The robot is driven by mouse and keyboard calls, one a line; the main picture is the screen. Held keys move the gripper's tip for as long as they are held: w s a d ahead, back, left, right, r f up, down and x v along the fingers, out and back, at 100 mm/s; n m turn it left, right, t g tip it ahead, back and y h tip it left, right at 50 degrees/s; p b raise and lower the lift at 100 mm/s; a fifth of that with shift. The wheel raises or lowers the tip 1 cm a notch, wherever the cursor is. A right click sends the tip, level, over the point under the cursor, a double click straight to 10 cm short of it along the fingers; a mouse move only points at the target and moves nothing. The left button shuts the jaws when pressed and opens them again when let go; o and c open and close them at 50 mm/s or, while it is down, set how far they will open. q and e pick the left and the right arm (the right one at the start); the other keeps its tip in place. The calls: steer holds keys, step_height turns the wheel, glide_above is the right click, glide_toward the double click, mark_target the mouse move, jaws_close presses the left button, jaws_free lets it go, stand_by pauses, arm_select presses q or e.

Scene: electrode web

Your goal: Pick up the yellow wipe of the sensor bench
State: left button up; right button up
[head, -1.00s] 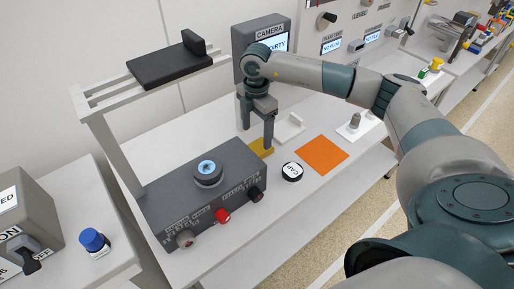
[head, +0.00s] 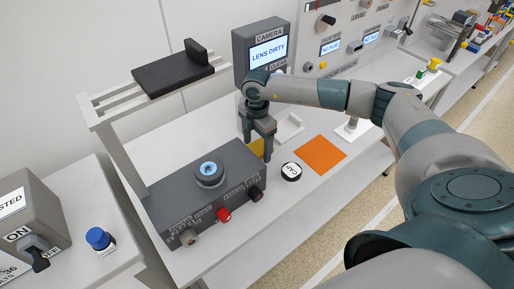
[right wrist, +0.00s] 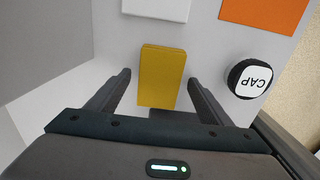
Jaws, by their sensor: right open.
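The yellow wipe (right wrist: 162,78) is a small yellow block lying on the white bench top. In the right wrist view it sits between the two fingers of my right gripper (right wrist: 158,85), with a gap on each side. In the head view the wipe (head: 258,148) shows only in part behind the fingers of my right gripper (head: 258,148), beside the grey box. My right gripper points down, open and empty. My left gripper is not in view.
A grey box with knobs (head: 170,203) stands close to the left of the gripper. A black-and-white cap (head: 291,172), an orange square (head: 320,154) and a white block (head: 290,127) lie nearby. The camera box (head: 262,30) reading "LENS DIRTY" stands behind.

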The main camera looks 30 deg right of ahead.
steer(key=shift+f, duration=0.15)
stand_by(0.3)
steer(key=c, duration=1.1)
